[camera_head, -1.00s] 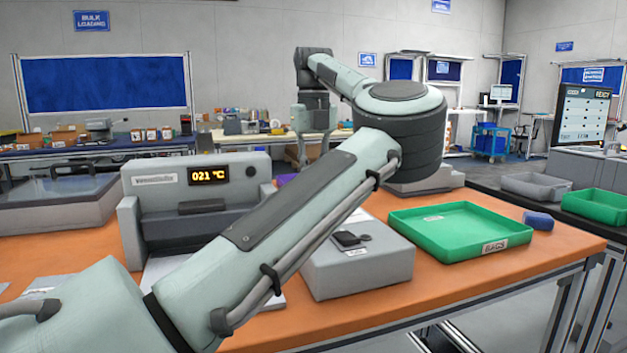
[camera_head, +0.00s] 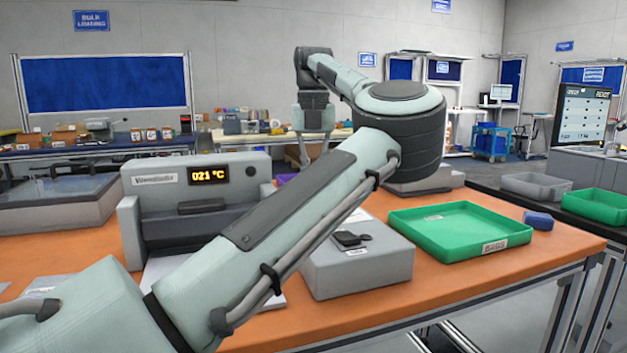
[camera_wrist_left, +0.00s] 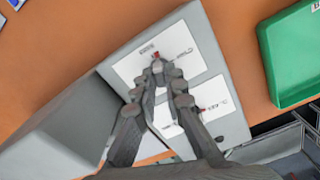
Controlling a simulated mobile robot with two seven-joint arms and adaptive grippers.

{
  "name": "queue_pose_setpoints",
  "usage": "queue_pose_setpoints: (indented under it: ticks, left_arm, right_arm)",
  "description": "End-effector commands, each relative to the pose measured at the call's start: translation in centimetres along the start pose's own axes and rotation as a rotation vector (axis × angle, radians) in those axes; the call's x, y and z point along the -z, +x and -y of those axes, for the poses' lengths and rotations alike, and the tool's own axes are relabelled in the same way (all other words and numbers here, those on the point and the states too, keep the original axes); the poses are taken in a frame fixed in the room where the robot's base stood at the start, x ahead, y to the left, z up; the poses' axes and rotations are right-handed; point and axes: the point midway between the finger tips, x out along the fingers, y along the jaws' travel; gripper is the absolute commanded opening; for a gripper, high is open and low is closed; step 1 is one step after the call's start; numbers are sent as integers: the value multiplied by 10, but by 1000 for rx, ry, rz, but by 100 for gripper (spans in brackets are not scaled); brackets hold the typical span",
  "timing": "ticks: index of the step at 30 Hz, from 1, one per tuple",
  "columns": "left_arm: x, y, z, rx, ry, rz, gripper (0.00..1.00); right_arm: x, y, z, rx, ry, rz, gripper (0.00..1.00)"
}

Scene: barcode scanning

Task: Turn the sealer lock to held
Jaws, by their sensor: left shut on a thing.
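The sealer (camera_head: 195,205) is a grey machine with an amber 021 °C display, at the left of the orange bench in the head view. In the left wrist view a grey housing (camera_wrist_left: 85,125) carries two white panels. My left gripper (camera_wrist_left: 157,68) has its fingertips together over the upper panel, shut on what appears to be the small sealer lock (camera_wrist_left: 156,56). Only a bit of red shows there; the fingers hide most of it, so its setting cannot be read. A second small red mark (camera_wrist_left: 201,110) sits on the lower panel. In the head view my arm hides the fingertips. My right gripper is not in view.
A green tray (camera_head: 410,228) stands right of the housing and also shows in the wrist view (camera_wrist_left: 290,80). A grey box (camera_head: 355,275) with a black part on top stands in front. A blue block (camera_head: 538,220) lies by the tray. Bare bench (camera_head: 480,275) lies in front.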

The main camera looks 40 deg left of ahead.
Motion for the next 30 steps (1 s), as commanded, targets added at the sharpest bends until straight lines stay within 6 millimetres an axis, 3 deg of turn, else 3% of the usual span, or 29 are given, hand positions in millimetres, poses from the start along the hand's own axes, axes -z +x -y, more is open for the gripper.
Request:
queue_pose_setpoints:
  ticks: [30]
  left_arm:
    - [-1,0,0,-2,951,5,0]
  right_arm:
    - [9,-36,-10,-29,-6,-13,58]
